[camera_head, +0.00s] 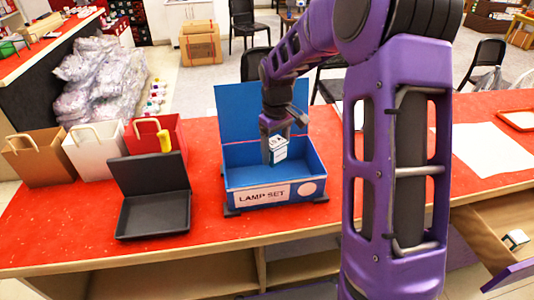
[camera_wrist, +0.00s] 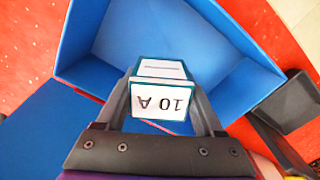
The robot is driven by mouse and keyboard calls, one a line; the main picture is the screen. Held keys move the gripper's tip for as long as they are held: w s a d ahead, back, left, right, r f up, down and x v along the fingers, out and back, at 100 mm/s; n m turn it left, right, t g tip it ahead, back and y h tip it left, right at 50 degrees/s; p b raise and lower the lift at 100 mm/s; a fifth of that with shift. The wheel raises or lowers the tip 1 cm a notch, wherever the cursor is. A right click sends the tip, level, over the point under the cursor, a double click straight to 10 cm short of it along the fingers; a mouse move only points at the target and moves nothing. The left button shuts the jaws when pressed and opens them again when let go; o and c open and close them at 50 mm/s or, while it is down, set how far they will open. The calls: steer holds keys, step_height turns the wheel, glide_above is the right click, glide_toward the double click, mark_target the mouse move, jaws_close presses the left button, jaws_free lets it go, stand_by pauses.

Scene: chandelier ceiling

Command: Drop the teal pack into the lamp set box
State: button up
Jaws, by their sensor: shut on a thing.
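The lamp set box (camera_head: 233,197) is a blue open box with a raised lid and a white "LAMP SET" label, standing on the red counter. The teal pack (camera_head: 279,149) is a small white pack with teal edges. My gripper (camera_head: 272,142) is shut on it and holds it over the box opening, near the middle. In the wrist view the pack (camera_wrist: 160,99) reads "10 A" upside down, between the two fingers. The blue box interior (camera_wrist: 180,35) lies beneath it and looks empty where visible. The pack hides part of the box floor.
An open black case (camera_head: 153,214) stands left of the box. Brown, white and red bags (camera_head: 95,152) stand farther left, with a yellow item at the red one. The red counter (camera_head: 75,215) has free room at front left. An open drawer (camera_head: 500,240) is at lower right.

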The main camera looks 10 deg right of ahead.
steer(key=shift+f, duration=0.25)
steer(key=o, duration=1.4)
step_height(320, 180, up, 18)
steer(key=p, duration=0.2)
steer(key=shift+f, duration=0.25)
